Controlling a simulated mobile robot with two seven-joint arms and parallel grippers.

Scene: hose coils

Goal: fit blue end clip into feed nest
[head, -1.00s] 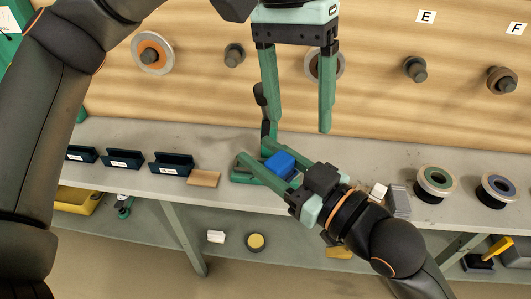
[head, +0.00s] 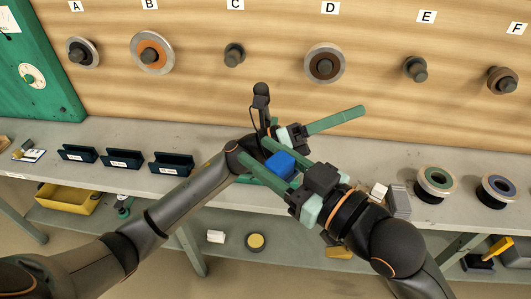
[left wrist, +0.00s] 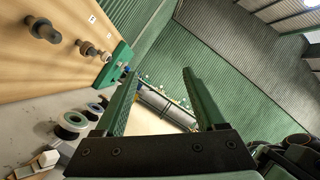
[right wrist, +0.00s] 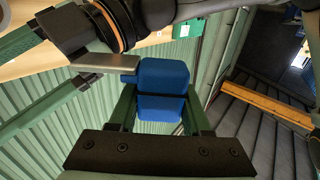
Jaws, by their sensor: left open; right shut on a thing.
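The blue end clip (head: 280,164) is between the fingers of my right gripper (head: 266,161), which is shut on it above the bench. The clip also shows large in the right wrist view (right wrist: 162,88), with a finger on each side. My left gripper (head: 338,138) is open and empty, just behind and above the right one, fingers pointing right. Its spread fingers also show in the left wrist view (left wrist: 158,82). A green base (head: 246,179) sits on the bench below the clip. I cannot tell whether it is the feed nest; my arms hide much of that area.
A dark upright post (head: 261,97) stands behind the grippers. Dark blue bins (head: 171,164) line the bench at left. Reels (head: 436,183) and a grey block (head: 398,199) are at right. Lettered wall pegs (head: 234,55) are behind. My two arms cross close together.

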